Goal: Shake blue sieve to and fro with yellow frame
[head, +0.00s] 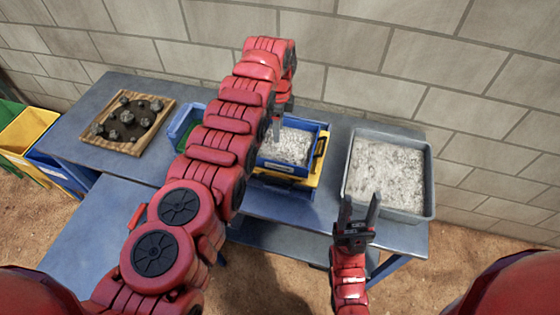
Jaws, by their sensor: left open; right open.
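The blue sieve (308,172) holds pale grey crushed material and stands on the table, right of the middle of the view. The yellow frame (322,164) shows along its right side and below it. My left arm crosses in front and hides the left part of both. My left gripper (276,128) points down over the sieve's left back part. It is open, and whether it touches the rim cannot be told.
A grey tray (431,185) full of pale gravel stands at the right end of the blue table (110,165). A wooden tray (128,148) with dark rocks sits at the left. A blue bin (182,122) is partly behind my arm. Yellow and blue bins (22,135) stand far left. A block wall closes the back.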

